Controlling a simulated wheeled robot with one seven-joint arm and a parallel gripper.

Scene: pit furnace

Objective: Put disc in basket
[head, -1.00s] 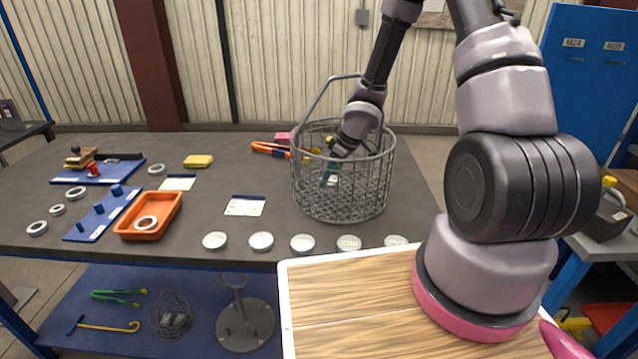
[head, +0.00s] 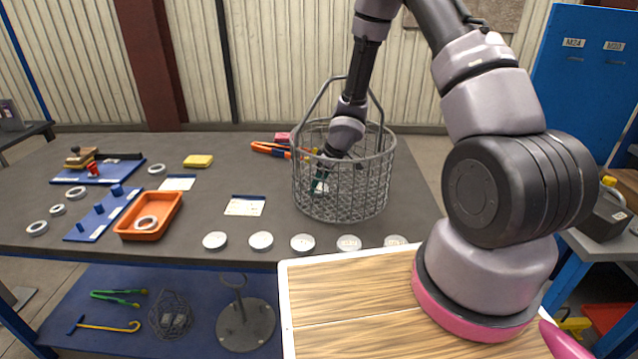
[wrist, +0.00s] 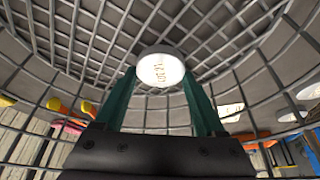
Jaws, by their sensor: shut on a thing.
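A wire mesh basket (head: 370,185) with a tall hoop handle stands on the dark table. My gripper (head: 320,186) is inside the basket, low and toward its left side, seen through the mesh. In the wrist view, the green fingers of my gripper (wrist: 162,85) are shut on a round whitish disc (wrist: 160,68) with markings on its face. The mesh floor of the basket lies behind the disc in that view. I cannot tell whether the disc touches the mesh. In the head view the disc (head: 321,188) is partly hidden by mesh.
A row of several similar discs (head: 261,240) lies along the table's front edge. An orange tray (head: 150,232) holding a ring stands to the left. Orange-handled tongs (head: 270,149) lie behind the basket. The basket's wall and handle surround my arm.

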